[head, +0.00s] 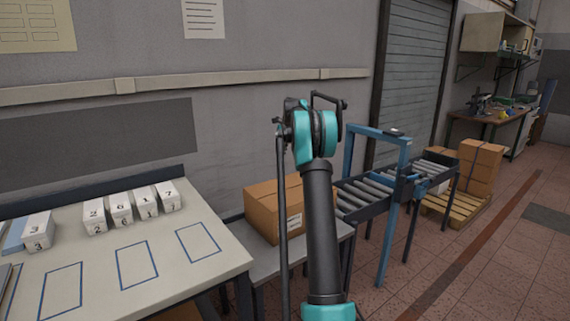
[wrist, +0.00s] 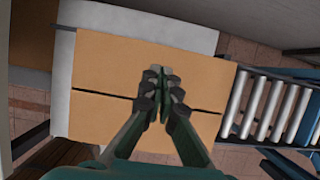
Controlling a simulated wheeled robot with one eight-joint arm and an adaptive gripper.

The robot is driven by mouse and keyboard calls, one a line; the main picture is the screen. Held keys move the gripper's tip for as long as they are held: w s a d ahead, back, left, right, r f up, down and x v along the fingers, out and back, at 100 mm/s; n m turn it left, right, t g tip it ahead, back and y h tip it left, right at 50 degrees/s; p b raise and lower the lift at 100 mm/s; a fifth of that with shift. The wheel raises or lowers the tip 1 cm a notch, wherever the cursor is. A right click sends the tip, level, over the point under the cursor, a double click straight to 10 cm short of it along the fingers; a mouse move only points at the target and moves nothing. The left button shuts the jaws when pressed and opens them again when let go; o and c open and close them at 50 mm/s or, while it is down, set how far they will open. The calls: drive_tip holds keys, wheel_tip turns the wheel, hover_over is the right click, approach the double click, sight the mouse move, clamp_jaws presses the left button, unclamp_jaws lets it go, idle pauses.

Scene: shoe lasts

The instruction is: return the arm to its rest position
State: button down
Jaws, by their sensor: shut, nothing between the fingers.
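My arm (head: 320,225) rises in the middle of the head view, black with teal joints, and bends over at the top. My gripper (wrist: 165,85) shows in the wrist view, its fingers together and empty. Below it in that view is the top of a cardboard box (wrist: 105,65) with a dark seam; I cannot tell how far below. In the head view the same box (head: 262,212) sits on a small grey table, partly behind my arm. The gripper's fingers are not clearly seen in the head view.
A roller conveyor (head: 365,195) with a blue frame (head: 398,200) stands right of my arm. A worktable (head: 100,270) at left holds several white numbered blocks (head: 120,208) and blue outlined rectangles. Strapped boxes (head: 480,165) stand on a pallet at right. Floor at the right front is clear.

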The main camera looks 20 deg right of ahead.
drive_tip(key=s+a+f+n, duration=0.1)
drive_tip(key=s+a+n, duration=0.35)
drive_tip(key=s, duration=0.35)
drive_tip(key=s+a+f+n, duration=0.1)
drive_tip(key=s+a+n, duration=0.2)
drive_tip(key=s+n, duration=0.4)
drive_tip(key=s+a+f+n, duration=0.1)
drive_tip(key=s+a+n, duration=0.35)
drive_tip(key=s, duration=0.45)
drive_tip(key=s+a+f+n, duration=0.1)
drive_tip(key=s+f+n, duration=0.4)
drive_tip(key=s, duration=0.6)
drive_tip(key=s+a+f+n+h, duration=0.1)
drive_tip(key=s+f+n, duration=0.4)
drive_tip(key=s, duration=0.7)
drive_tip(key=s+a+f+n, duration=0.2)
drive_tip(key=s+f+n, duration=0.3)
drive_tip(key=s, duration=0.6)
drive_tip(key=shift+s+a+f+n, duration=0.2)
drive_tip(key=shift+a+n, duration=0.1)
drive_tip(key=shift+n, duration=0.4)
drive_tip(key=shift+w, duration=0.1)
